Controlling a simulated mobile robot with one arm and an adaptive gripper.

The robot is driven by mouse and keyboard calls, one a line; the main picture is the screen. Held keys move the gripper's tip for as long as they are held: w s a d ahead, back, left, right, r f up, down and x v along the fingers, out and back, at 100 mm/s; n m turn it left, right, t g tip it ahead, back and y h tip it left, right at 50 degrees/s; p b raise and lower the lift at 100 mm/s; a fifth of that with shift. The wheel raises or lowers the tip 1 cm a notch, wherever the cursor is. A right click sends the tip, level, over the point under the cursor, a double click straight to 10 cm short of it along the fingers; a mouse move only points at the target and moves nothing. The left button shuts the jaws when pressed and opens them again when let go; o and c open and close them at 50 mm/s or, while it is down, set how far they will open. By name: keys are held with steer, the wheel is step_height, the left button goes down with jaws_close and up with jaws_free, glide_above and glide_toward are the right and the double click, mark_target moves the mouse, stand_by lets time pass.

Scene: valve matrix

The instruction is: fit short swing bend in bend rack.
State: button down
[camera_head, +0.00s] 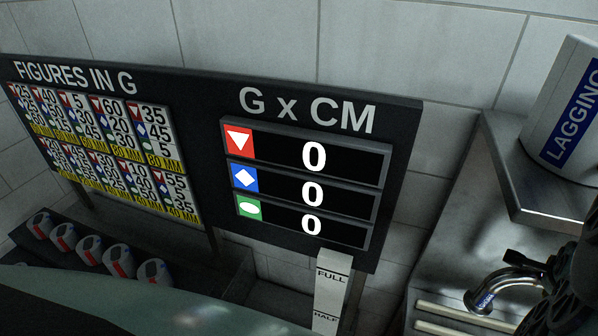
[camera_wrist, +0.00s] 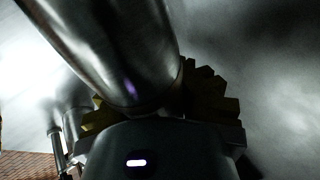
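A shiny metal bend (camera_head: 512,279) with a small blue label at its open end shows at the lower right of the head view. The label is too small to read. My gripper (camera_head: 545,270), dark and partly cut off by the right edge, is at the bend's other end. In the wrist view a large shiny metal tube, the bend (camera_wrist: 115,50), fills the upper left and runs down between the ridged yellowish finger pads of my gripper (camera_wrist: 160,105). The gripper appears shut on it. I cannot identify the bend rack with certainty.
Two pale rails (camera_head: 455,328) lie below the bend. A dark board (camera_head: 400,150) shows three zeros under G x CM. Several grey cylinders (camera_head: 90,250) sit lower left. A FULL/HALF strip (camera_head: 331,290) stands at bottom centre.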

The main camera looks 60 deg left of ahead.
steer(key=shift+f+b, duration=2.05)
steer(key=shift+f, duration=0.8)
steer(key=shift+f+b, duration=1.65)
steer(key=c, duration=1)
jaws_free()
steer(key=shift+v, duration=3.75)
steer(key=shift+r, duration=0.1)
steer(key=shift+r+p, duration=2.55)
steer(key=shift+r, duration=1.4)
